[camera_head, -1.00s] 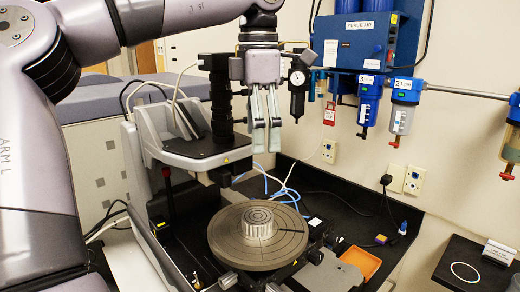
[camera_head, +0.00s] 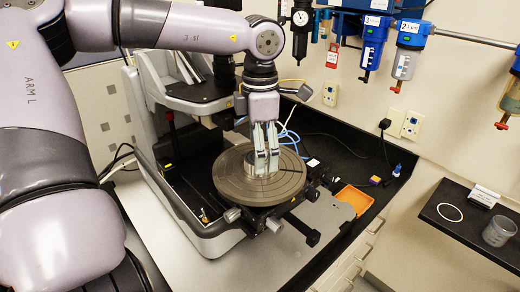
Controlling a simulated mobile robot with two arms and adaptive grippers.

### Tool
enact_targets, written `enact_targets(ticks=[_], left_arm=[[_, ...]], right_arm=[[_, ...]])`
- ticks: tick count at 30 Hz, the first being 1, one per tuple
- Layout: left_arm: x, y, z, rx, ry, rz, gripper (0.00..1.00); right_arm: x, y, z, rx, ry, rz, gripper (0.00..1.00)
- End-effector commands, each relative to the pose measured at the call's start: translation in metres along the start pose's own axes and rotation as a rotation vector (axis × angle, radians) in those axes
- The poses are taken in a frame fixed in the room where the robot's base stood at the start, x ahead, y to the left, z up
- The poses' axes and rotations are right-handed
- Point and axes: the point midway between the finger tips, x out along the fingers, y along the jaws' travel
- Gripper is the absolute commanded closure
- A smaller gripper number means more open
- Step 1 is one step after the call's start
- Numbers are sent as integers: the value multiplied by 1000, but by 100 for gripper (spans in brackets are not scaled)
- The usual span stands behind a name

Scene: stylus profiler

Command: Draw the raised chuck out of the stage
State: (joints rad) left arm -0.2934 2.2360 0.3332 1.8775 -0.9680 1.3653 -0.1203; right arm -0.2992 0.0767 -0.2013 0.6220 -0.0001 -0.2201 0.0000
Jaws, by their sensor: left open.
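The stage is a round dark grey disc (camera_head: 228,184) with fine rings and lines on top, on the profiler's base. The raised chuck (camera_head: 249,163), a short grey ribbed cylinder, stands at the disc's middle and is mostly hidden by my fingers. My left gripper (camera_head: 266,171) points straight down over the disc's middle. Its two fingers are open, with their tips low at the chuck's height. I cannot tell whether the fingers straddle the chuck or touch it. My right gripper is not in view.
The profiler's head and column (camera_head: 200,92) stand just behind and left of my gripper. Blue hoses lie behind the stage. An orange tray (camera_head: 355,199) is to the right. A dark shelf at far right holds a white ring (camera_head: 450,212) and a clear cup (camera_head: 499,231).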

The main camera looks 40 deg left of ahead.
Motion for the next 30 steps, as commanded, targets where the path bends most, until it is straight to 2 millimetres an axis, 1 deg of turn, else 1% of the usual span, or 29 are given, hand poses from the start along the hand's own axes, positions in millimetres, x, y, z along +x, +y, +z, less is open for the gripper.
enact_targets(ticks=[1,4,9,15,30], left_arm=[[5,0,0,0,2,-2,24],[13,0,0,0,1,-2,24],[19,0,0,1,0,-1,24],[19,0,0,0,0,0,24],[18,0,0,0,0,0,57]], right_arm=[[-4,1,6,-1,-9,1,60],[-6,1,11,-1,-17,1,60],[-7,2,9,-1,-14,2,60],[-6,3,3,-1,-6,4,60],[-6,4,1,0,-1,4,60]])
